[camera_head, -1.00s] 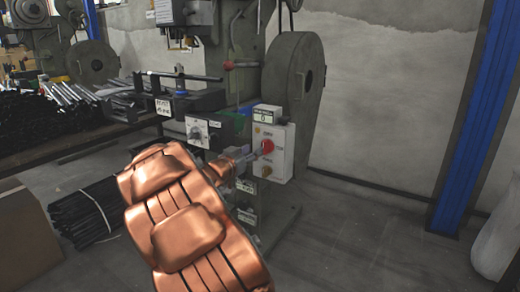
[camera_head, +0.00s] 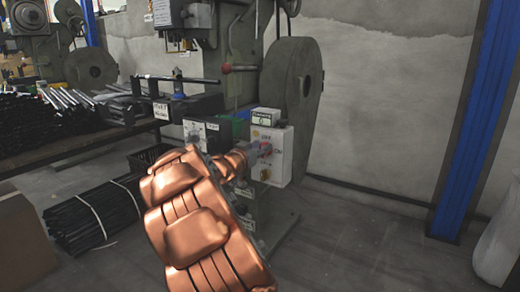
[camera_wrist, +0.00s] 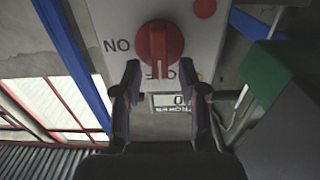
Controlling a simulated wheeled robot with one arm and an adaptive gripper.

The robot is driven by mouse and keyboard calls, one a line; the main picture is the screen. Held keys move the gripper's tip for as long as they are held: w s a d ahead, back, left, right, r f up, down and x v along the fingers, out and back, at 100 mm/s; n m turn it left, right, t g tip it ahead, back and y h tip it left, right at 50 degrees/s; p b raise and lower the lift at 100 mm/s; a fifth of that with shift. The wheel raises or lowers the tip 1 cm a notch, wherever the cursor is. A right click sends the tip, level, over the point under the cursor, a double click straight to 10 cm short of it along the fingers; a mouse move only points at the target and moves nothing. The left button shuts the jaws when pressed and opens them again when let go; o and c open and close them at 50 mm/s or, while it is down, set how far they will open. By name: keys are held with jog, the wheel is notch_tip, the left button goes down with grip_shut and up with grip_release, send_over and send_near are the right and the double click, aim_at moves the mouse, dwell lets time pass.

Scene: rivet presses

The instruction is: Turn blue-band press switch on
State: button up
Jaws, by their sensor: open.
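A white switch box (camera_head: 284,152) is mounted on the front of the grey-green press. Its red rotary knob (camera_wrist: 160,38) is large in the wrist view, with its handle pointing down the picture to the partly hidden OFF label. An upside-down ON label (camera_wrist: 117,45) is left of the knob. My gripper (camera_wrist: 160,72) is open, its fingertips on either side of the lower knob handle; I cannot tell whether they touch it. In the head view my copper arm partly hides the box front. No blue band shows on this press.
A small counter display (camera_head: 266,117) tops the box. A dial box (camera_head: 207,133) is just left. A green block (camera_wrist: 265,50) stands right of my gripper in the wrist view. A large wheel guard (camera_head: 300,78) is behind. Open floor lies to the right.

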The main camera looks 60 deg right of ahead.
grip_shut()
